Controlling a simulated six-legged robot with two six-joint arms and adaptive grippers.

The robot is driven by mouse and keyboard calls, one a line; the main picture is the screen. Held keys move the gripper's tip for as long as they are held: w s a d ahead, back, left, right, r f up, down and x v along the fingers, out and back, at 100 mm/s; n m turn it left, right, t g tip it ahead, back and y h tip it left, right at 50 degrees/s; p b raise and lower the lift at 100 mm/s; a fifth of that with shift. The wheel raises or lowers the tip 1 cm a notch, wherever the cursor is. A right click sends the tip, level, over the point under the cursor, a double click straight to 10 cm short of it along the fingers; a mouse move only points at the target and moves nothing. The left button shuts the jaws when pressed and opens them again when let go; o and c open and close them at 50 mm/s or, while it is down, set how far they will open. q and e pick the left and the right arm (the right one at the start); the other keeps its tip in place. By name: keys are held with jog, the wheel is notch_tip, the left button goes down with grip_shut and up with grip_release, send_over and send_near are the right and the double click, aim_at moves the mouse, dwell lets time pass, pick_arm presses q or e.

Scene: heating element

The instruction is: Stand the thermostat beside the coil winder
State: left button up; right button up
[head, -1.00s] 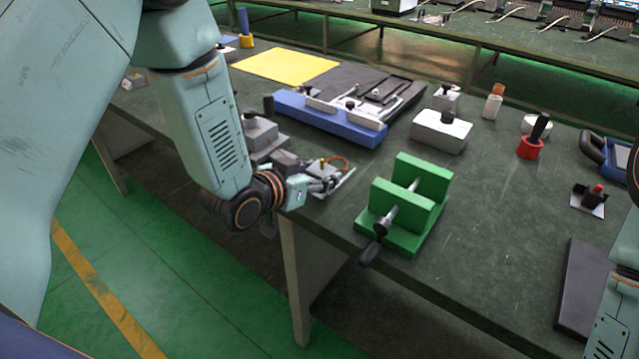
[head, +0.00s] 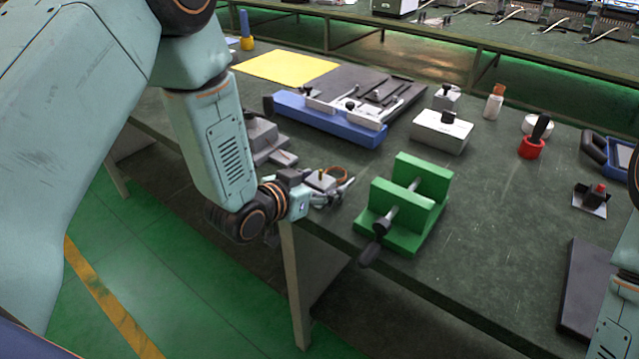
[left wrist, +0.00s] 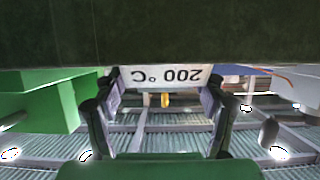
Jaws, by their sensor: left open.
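The thermostat (head: 322,181) is a small light block with an orange wire loop, near the table's front edge. In the left wrist view its white face (left wrist: 165,76) shows an upside-down "200 °C" label. I take the green device with a rod and black knob to be the coil winder (head: 432,178). It stands just right of the thermostat, with a gap between them. My left gripper (head: 328,194) is open at the thermostat, with its fingers on either side of the label in the wrist view. Contact is unclear. My right gripper is out of view.
A grey device (head: 262,138) stands close behind my left wrist. A blue-edged fixture (head: 330,118) and a white block with a black knob (head: 440,131) lie farther back. A dark flat slab (head: 585,295) lies at right.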

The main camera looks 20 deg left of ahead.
pick_arm(q)
jog(key=shift+s+a+r, duration=0.1)
jog(key=shift+a+r, duration=0.05)
jog(key=shift+a, duration=0.1)
jog(key=shift+s+a+r, duration=0.15)
jog(key=shift+s+r, duration=0.05)
jog(key=shift+p+v, duration=1.2)
jog(key=shift+v, duration=4.5)
jog(key=s+f+n+g+y, duration=0.25)
jog(key=s+f+g, duration=0.55)
jog(key=s+f, duration=0.75)
jog(key=s+a+f+n+g+y, duration=0.2)
jog(key=s+f+g, duration=0.2)
jog(key=s, duration=0.8)
notch_tip(320, 180, down, 3)
jog(key=shift+a+r+g, duration=0.15)
jog(key=shift+g, duration=0.25)
